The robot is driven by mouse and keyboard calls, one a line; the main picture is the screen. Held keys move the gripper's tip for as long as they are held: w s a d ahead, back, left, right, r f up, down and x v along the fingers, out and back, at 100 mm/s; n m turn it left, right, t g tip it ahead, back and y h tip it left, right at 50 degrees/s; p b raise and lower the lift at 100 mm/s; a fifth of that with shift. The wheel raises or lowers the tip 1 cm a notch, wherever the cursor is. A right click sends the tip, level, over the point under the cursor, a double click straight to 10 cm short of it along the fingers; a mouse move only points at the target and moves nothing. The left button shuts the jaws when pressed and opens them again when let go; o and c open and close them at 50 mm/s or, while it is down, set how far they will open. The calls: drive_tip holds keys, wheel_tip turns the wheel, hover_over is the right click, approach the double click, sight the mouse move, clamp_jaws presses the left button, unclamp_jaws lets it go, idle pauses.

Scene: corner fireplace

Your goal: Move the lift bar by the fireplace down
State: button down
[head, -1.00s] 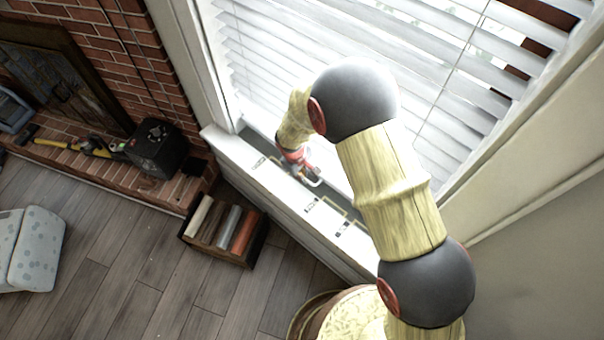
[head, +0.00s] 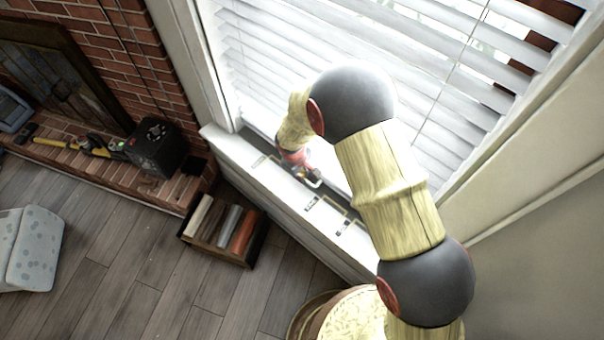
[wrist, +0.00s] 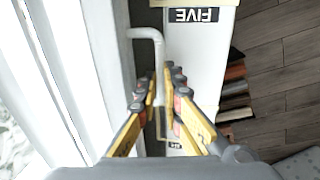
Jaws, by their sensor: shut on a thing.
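The lift bar (wrist: 146,34) is a pale bent rod over the window sill in the wrist view. Its long part runs down the picture to my gripper (wrist: 168,78), whose yellow-sided fingers are shut on it. The fingers hide the gripped part. In the head view my gripper (head: 303,172) is at the sill below the blinds, with the end of the bar (head: 318,183) just showing at its tip; the rest is hidden there.
The white sill (head: 275,190) carries gold line marks and labels, one reading FIVE (wrist: 194,15). White blinds (head: 300,45) hang close behind. A box of books (head: 223,230) is on the floor below. The brick fireplace (head: 130,75) and a black box (head: 155,148) stand left.

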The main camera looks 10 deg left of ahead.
wheel_tip(320, 180, down, 3)
drive_tip(key=shift+s+f+b, duration=0.1)
drive_tip(key=shift+f+b, duration=0.05)
drive_tip(key=shift+b, duration=0.55)
drive_tip(key=c, duration=2.4)
unclamp_jaws()
drive_tip(key=shift+o, duration=2.4)
